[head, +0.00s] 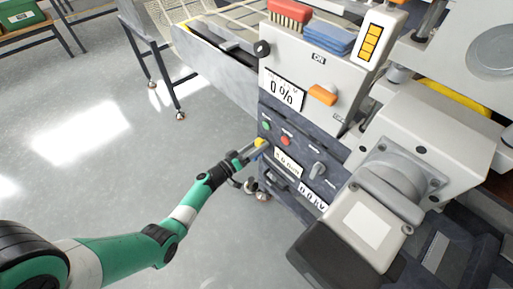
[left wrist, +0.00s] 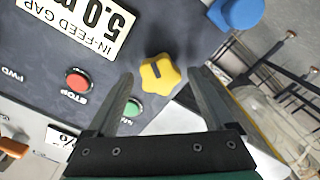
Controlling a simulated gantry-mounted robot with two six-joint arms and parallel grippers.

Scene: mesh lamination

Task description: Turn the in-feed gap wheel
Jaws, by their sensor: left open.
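The in-feed gap wheel is a yellow lobed knob (left wrist: 160,78) with a dark mark, on the dark panel of the machine. In the head view the yellow wheel (head: 260,142) shows at the panel's left edge. Beside it in the left wrist view is the in-feed gap display (left wrist: 75,22), reading 5.0 with the unit cut off. My left gripper (left wrist: 164,74) is open, with its fingertips on either side of the wheel and a gap showing at each side. In the head view my left gripper (head: 250,153) is at the wheel. My right gripper is not in view.
A red stop button (left wrist: 77,80) and a green button (left wrist: 133,107) are close by the wheel. A blue knob (left wrist: 237,13) is at the top right. An orange handle (head: 322,95) and a grey switch (head: 318,169) are on the machine front. Open floor (head: 90,140) lies left.

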